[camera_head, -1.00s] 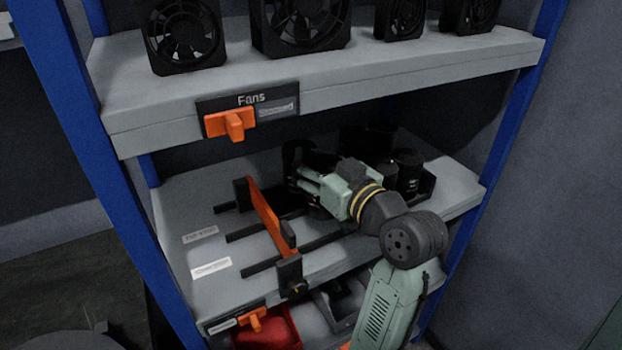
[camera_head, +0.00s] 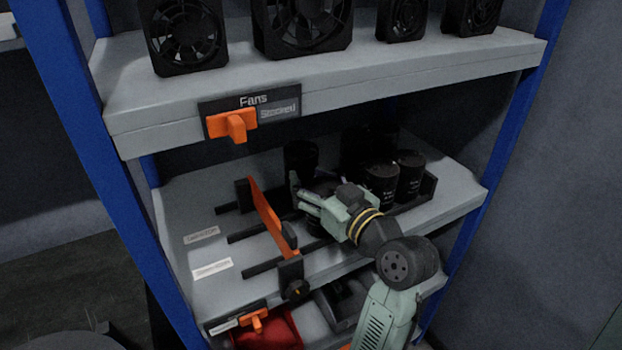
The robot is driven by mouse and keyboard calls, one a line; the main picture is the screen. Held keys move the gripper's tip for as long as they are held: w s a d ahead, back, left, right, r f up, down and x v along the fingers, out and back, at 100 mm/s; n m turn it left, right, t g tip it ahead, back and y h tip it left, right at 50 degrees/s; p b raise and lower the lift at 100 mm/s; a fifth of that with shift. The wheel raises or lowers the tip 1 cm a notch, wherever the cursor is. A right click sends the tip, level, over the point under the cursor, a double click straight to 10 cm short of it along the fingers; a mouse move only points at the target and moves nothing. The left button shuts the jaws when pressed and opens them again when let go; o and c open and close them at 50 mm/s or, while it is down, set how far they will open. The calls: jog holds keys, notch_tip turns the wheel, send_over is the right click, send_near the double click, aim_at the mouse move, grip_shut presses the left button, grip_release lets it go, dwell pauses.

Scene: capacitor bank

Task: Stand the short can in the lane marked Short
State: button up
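My gripper (camera_head: 306,201) is over the middle shelf, pointing left, right of the orange bar (camera_head: 268,215). Its fingers are small and partly dark, so I cannot tell whether they are open or shut. A dark can (camera_head: 301,157) stands upright behind the gripper. Another dark round shape (camera_head: 322,184) shows just behind the fingers, partly hidden; I cannot tell if they touch it. Two black cans (camera_head: 381,181) and (camera_head: 410,174) stand at the right. Which can is the short one is unclear. Dark rails (camera_head: 256,236) divide lanes; their white labels (camera_head: 212,269) and (camera_head: 201,235) are unreadable.
The upper shelf (camera_head: 330,85) holds several fans and a "Fans" sign (camera_head: 250,115) with an orange slider. A black knob (camera_head: 296,289) is at the bar's front end. A red bin (camera_head: 268,330) sits below. Blue posts flank the rack.

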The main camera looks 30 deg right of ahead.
jog(key=o, duration=0.4)
jog(key=shift+r, duration=0.2)
jog(key=s, duration=0.4)
jog(key=s+b, duration=0.1)
jog(key=s, duration=0.3)
jog(key=s+b, duration=0.1)
jog(key=s, duration=0.3)
jog(key=shift+d, duration=0.4)
